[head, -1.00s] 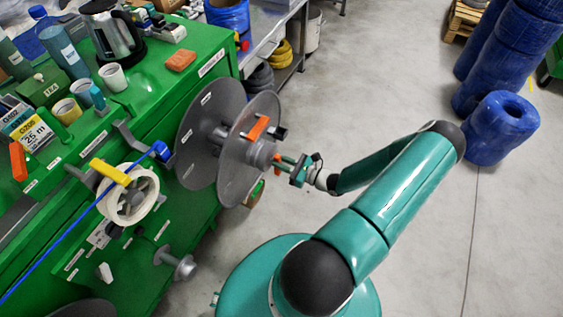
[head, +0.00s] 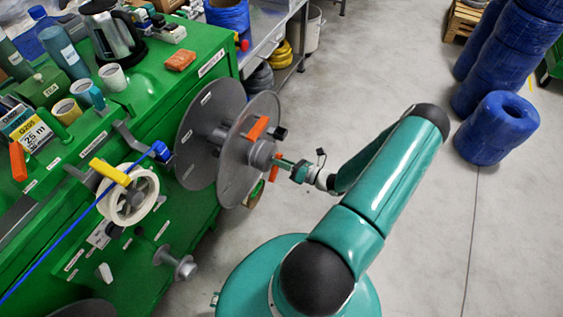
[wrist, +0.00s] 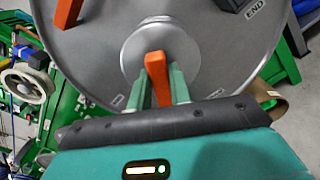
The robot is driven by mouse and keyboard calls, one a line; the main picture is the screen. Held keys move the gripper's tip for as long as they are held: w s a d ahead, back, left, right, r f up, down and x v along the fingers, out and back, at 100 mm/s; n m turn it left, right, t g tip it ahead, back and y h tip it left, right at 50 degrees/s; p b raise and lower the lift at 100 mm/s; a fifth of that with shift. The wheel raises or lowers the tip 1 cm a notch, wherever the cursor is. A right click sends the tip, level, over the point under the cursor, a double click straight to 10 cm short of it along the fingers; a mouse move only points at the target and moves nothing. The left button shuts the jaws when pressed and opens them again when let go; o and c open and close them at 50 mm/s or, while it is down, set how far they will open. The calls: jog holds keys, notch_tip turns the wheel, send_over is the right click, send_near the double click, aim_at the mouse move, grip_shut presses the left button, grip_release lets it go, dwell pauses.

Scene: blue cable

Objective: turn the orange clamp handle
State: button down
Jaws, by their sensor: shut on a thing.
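The grey reel shows its near disc (head: 238,175) facing my arm, with a round hub at its middle. The orange clamp handle (wrist: 157,76) stands at the hub, and it also shows in the head view (head: 274,172). My gripper (wrist: 161,84) is shut on the handle, with one green finger on each side of it. In the head view my gripper (head: 282,162) reaches the hub from the right. The fingers hide the sides of the handle.
Another orange piece (head: 258,128) and a dark knob (head: 280,133) stick out from the disc near the hub. The green workbench (head: 150,85) is left of the reel. A blue cable (head: 55,240) runs past a white spool (head: 130,198). Open floor lies right of my arm.

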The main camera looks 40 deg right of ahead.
jog(key=m, duration=1)
jog(key=shift+f+m, duration=0.1)
jog(key=shift+m, duration=0.2)
dwell(0.4)
jog(key=c, duration=1.3)
grip_release()
jog(key=shift+d, duration=0.1)
jog(key=v, duration=1.3)
jog(key=shift+s, duration=0.4)
